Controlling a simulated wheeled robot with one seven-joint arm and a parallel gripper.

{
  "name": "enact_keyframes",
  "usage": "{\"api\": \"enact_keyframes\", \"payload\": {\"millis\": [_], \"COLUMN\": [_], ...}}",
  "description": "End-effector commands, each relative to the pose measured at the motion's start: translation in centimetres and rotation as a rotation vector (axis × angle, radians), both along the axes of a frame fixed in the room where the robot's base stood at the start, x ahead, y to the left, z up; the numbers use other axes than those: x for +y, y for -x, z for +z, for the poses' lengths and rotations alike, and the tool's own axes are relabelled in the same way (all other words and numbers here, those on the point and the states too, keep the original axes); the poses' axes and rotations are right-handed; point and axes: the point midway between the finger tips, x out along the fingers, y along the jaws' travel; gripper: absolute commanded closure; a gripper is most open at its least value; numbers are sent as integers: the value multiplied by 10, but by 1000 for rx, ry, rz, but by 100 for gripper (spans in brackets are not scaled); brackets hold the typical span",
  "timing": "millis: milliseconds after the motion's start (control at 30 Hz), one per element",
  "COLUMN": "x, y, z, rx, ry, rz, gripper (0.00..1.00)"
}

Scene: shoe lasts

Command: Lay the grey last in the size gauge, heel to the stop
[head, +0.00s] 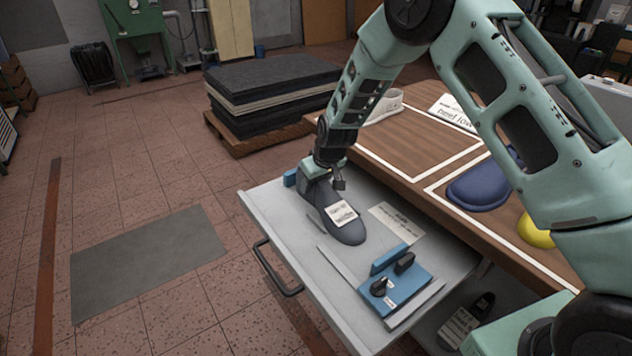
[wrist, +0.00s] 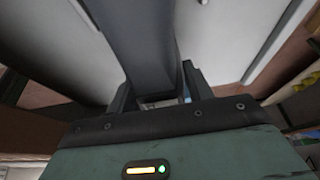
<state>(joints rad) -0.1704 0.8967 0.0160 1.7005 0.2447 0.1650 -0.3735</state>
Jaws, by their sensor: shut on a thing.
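The grey last (head: 345,232), with a white label on it, is over the pale drawer tray, its toe toward the front of the picture. My gripper (head: 322,190) is shut on its far end. In the wrist view the last (wrist: 148,45) runs up between the two fingers (wrist: 155,98). I cannot tell whether the last touches the tray. A blue gauge plate (head: 408,292) with a black knob, a black block and a raised blue bar lies nearer the front of the tray, apart from the last's toe. A small blue block (head: 290,178) is at the tray's far left, partly behind my gripper.
The open drawer tray (head: 268,205) has a handle (head: 275,270) on its left side. A printed card (head: 396,222) lies right of the last.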

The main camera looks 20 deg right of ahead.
Motion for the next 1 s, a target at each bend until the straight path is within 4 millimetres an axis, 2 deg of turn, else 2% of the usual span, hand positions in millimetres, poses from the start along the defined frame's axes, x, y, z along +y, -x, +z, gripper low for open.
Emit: {"api": "enact_keyframes", "payload": {"millis": [167, 200, 300, 533, 667, 867, 1000], "x": [0, 0, 0, 0, -1, -4, -8], "y": [-1, -1, -1, 1, 2, 12, 24], "z": [1, 1, 1, -1, 4, 34, 65], "rx": [-3, -3, -2, 2, 0, -4, -5], "ry": [-1, -1, -1, 1, 0, 0, -1], "rz": [0, 0, 0, 0, 0, 1, 0], "gripper": [95, 47, 24, 24, 24, 24, 24]}}
